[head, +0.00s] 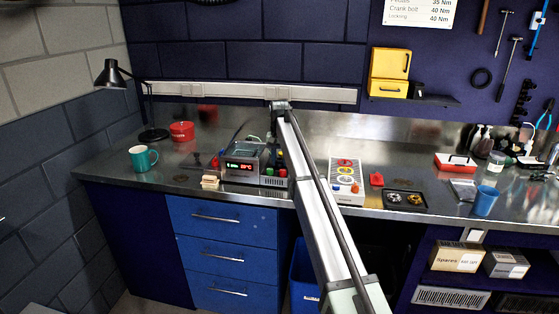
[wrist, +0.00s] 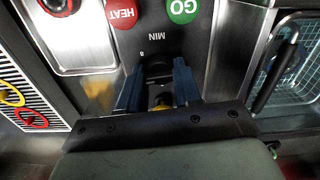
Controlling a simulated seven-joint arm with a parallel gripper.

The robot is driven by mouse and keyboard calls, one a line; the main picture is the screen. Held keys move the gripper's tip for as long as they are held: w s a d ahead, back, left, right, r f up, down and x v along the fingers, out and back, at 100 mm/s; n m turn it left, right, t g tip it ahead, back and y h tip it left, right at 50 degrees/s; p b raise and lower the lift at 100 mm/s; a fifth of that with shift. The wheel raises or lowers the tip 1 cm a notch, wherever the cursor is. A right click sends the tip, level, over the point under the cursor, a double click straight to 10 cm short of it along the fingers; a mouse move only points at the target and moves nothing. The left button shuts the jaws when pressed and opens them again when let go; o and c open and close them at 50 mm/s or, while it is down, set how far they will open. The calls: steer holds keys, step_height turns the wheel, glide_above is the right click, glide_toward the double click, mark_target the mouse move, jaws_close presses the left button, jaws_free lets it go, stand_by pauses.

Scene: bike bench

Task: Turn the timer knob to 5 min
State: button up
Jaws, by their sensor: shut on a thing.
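The steel device (head: 238,176) with a red lit display (head: 239,166) stands on the bench, left of centre in the head view. In the wrist view its front panel (wrist: 190,50) shows upside down, with a red HEAT button (wrist: 121,11), a green GO button (wrist: 183,9), and the label MIN with an 8 under it. The dark timer knob (wrist: 158,68) lies below that label. My gripper (wrist: 158,88) has its two blue-grey fingers on either side of the knob, shut on it. The knob's pointer and most of its scale are hidden.
A wire basket (wrist: 292,70) is right of the panel in the wrist view. In the head view, a white panel with coloured buttons (head: 345,178) stands right of my arm, and a teal mug (head: 141,158) and a red tin (head: 182,131) stand at left.

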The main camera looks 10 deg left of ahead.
steer(key=shift+r, duration=0.1)
stand_by(0.5)
steer(key=o, duration=0.8)
steer(key=shift+c, duration=0.2)
step_height(320, 180, up, 14)
